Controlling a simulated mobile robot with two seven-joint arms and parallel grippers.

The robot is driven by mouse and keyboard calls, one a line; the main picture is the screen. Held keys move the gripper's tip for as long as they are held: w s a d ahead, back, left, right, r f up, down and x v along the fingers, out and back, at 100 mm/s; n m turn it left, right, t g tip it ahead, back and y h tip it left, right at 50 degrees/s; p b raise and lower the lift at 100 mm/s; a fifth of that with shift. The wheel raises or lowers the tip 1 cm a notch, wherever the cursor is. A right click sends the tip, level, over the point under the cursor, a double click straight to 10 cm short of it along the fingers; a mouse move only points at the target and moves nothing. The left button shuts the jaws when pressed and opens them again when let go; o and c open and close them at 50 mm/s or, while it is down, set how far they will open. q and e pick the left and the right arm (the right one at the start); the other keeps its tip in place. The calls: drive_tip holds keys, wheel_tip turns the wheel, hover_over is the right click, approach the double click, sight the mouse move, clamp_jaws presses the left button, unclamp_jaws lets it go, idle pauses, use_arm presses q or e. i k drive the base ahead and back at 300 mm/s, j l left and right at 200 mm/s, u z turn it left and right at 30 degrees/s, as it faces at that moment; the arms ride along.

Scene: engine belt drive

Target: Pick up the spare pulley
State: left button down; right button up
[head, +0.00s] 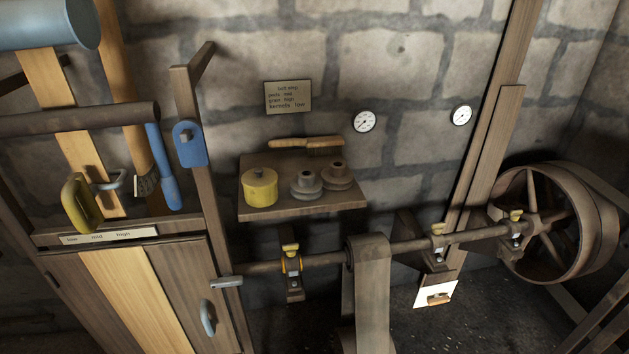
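Two grey, stepped, round pieces stand side by side on a small wooden wall shelf (300,211). The left grey piece (306,187) is a little smaller and lighter. The right grey piece (337,177) is browner, with a wider base. Both look like stepped pulleys, each with a narrow top; I cannot tell for sure which is the spare pulley. Neither of my grippers shows in the head view, and nothing is touching the two pieces.
A yellow lidded tin (260,188) stands left of the pieces, and a wooden-handled brush (305,142) lies behind them. Below runs a shaft (400,246) with a belt (372,290) and a large wheel (545,220). A wooden post (197,130) rises left of the shelf.

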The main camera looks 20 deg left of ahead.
sight(305, 186)
drive_tip(key=i+l+u, duration=0.6)
drive_tip(key=i, duration=0.2)
